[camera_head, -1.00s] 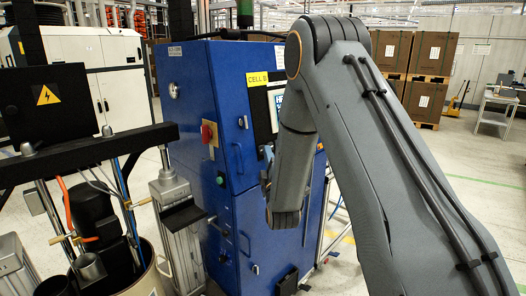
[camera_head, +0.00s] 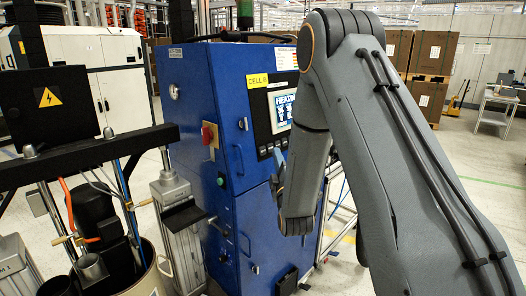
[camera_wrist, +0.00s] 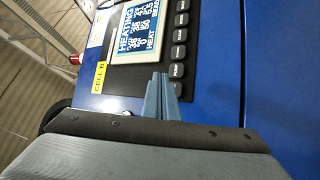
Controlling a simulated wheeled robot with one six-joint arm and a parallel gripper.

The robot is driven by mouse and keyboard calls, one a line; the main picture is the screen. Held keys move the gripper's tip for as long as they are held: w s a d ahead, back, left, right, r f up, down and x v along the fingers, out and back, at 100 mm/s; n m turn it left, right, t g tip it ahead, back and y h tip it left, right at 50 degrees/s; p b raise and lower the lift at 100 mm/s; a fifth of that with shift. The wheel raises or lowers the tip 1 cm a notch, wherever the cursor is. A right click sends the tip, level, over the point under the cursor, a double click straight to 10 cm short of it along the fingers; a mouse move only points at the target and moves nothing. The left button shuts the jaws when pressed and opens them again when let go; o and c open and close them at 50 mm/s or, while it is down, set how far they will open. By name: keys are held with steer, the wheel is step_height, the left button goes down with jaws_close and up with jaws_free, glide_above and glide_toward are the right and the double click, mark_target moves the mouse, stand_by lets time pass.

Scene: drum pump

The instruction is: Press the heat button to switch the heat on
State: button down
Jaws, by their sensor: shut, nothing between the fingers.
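The control panel of the blue cabinet (camera_head: 213,110) carries a lit screen (camera_head: 285,108). In the wrist view the screen (camera_wrist: 152,33) appears turned sideways, with "HEATING" and "HEAT" legible. A row of dark buttons (camera_wrist: 179,36) runs along the screen's edge. Their small labels are too blurred to tell surely which one is the heat button. My gripper (camera_wrist: 162,76) is shut and empty, its pale blue fingers pointing at the panel near the lower end of the button row. It overlaps the panel's edge in the picture; contact cannot be told. In the head view my wrist largely hides the gripper.
A red switch (camera_head: 209,135) and a green button (camera_head: 221,181) sit on the cabinet's left face. A yellow "CELL B" label (camera_wrist: 99,76) is beside the panel. The drum pump's metal column (camera_head: 175,205) stands left of the cabinet.

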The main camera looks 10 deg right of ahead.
steer(key=shift+s+d+r, duration=0.2)
steer(key=shift+s+d, duration=0.4)
steer(key=shift+s, duration=0.2)
steer(key=s+f+m+g, duration=0.9)
steer(key=s+g, duration=0.1)
steer(key=g, duration=0.1)
steer(key=s+f+m+g, duration=0.2)
steer(key=s+m+g, duration=0.4)
steer(key=s, duration=1.7)
steer(key=g, duration=0.2)
steer(key=shift+s+a+f+g, duration=0.15)
steer(key=shift+a+g, duration=0.15)
steer(key=shift+g, duration=0.1)
